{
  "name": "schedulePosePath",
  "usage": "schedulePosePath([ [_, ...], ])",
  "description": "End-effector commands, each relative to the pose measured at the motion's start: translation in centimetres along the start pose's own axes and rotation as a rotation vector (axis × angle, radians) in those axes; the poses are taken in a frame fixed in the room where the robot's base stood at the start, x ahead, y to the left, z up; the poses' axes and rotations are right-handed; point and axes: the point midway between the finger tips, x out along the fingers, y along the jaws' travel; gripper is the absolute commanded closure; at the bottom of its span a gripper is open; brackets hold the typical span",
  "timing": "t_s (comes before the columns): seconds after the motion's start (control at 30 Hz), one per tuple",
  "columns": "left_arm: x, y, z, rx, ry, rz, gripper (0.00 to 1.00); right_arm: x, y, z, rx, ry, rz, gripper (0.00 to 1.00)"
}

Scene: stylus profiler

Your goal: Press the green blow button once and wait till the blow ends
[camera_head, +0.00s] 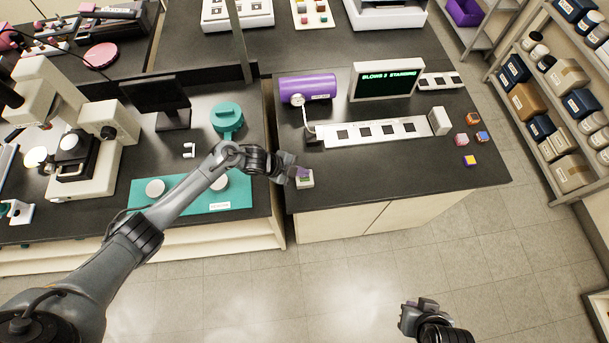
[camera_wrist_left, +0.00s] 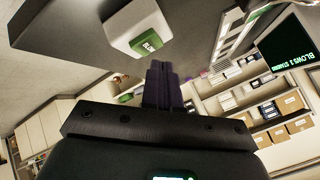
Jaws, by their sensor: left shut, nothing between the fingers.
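The blow button is a green face (camera_wrist_left: 149,42) on a small white box (camera_wrist_left: 135,22) in the left wrist view. In the head view the white box (camera_head: 305,184) sits near the left front corner of the right bench. My left gripper (camera_head: 302,172) is over it, partly hiding it. In the wrist view its closed purple fingers (camera_wrist_left: 163,82) are empty, their tips appearing apart from the button. A display (camera_head: 388,82) shows green text with "BLOWS" and "STANDING"; the number is hard to read. My right gripper (camera_head: 420,306) is low over the floor, its fingers unclear.
A purple tank (camera_head: 308,88) with a gauge stands behind a white strip (camera_head: 352,141) with dark squares. Several coloured cubes (camera_head: 470,160) lie at the bench's right. A teal mat (camera_head: 195,204) with white discs is on the left bench. Floor in front is clear.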

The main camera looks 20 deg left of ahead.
Motion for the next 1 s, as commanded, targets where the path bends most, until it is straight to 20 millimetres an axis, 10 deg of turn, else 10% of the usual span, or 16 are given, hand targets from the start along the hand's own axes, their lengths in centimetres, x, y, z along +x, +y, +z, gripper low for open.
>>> schedulePosePath([
  [1.0,-3.5,-2.5,-2.5,0.000,0.000,0.000,1.00,-4.0,0.3,-1.2,-0.009,-0.001,0.007,1.00],
])
